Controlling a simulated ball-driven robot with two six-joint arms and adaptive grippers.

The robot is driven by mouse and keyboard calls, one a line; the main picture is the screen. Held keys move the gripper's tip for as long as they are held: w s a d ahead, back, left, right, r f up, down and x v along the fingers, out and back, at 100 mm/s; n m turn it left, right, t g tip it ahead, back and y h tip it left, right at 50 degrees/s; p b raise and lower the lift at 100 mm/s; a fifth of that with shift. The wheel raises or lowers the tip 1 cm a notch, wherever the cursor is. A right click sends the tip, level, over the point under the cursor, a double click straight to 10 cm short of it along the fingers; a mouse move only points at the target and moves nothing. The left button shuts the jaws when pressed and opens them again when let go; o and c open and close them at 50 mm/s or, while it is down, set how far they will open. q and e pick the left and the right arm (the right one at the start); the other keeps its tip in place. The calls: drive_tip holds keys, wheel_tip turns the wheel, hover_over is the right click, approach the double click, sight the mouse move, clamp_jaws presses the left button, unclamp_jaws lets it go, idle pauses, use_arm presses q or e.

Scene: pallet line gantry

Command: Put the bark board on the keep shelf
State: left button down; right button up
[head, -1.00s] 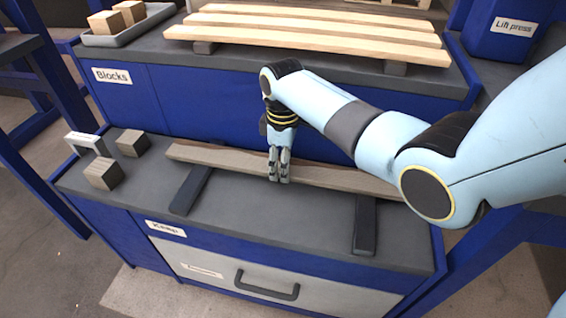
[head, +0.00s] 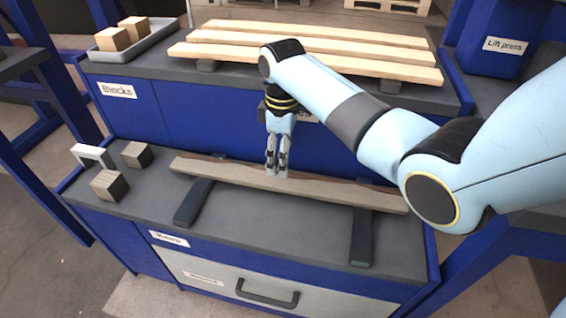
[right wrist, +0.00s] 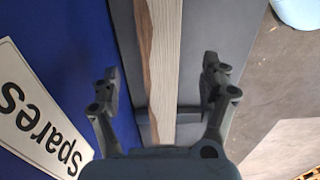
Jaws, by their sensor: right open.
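The bark board (head: 235,173) is a long greyish-brown plank with a darker bark edge. It lies across two dark bearers (head: 194,202) on the keep shelf (head: 280,225), the grey top above the Keep label. In the right wrist view the board (right wrist: 165,60) runs between the spread fingers, with a gap on either side. My right gripper (head: 277,172) is open, pointing down just above the board's middle. It also shows in the right wrist view (right wrist: 160,88). My left gripper is not in view.
Wooden blocks (head: 109,185) and a white bracket (head: 92,155) stand at the shelf's left end. Behind, a raised blue bench carries pale planks (head: 310,45) and a grey tray (head: 135,44) with blocks. The shelf's front strip is clear.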

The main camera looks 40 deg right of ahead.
wheel_tip(320, 180, up, 5)
drive_tip(key=shift+f+p, duration=0.2)
drive_tip(key=shift+p, duration=0.3)
